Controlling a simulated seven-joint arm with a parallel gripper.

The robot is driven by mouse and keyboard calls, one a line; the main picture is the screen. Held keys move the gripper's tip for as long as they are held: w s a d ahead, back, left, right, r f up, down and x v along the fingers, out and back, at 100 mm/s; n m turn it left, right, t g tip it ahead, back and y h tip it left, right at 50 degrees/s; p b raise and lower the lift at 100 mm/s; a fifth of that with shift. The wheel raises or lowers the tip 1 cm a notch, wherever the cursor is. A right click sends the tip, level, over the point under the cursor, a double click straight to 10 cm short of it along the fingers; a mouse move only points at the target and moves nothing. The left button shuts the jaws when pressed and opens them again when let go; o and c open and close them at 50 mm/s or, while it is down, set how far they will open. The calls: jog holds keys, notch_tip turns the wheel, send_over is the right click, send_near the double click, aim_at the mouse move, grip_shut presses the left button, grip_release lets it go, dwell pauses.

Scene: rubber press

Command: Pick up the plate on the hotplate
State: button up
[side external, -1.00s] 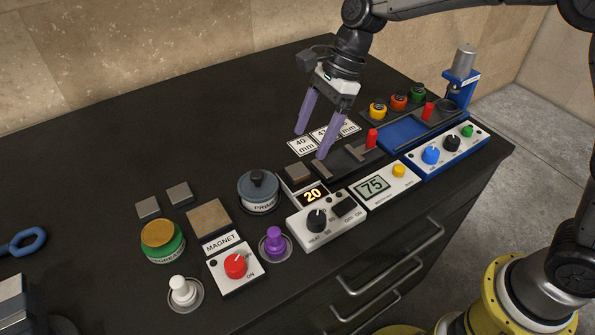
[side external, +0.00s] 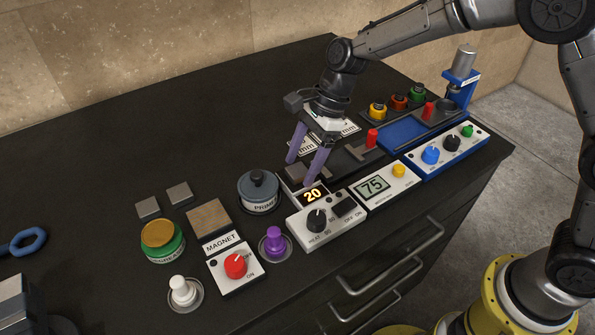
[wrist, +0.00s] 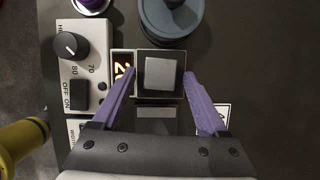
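The plate (wrist: 162,73) is a small grey square lying on the dark hotplate (wrist: 181,57) in the wrist view. The hotplate's orange display (side external: 312,194) reads 20. My gripper (side external: 300,172) is open and points down at the hotplate. In the wrist view the two purple fingers (wrist: 160,75) stand wide apart, one to each side of the plate, with gaps between them and it. Nothing is held. In the side view the fingers partly hide the plate, and the exact height of the fingertips above it is hard to tell.
The heat control box (side external: 325,221) sits just in front of the hotplate. A blue-grey PRIMER pot (side external: 258,190) stands close to its left. A scale reading 75 (side external: 373,188) and a red-knobbed lever (side external: 372,138) are to the right. Size cards (side external: 335,128) lie behind.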

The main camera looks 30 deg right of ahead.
grip_shut()
jog(key=shift+r, duration=0.2)
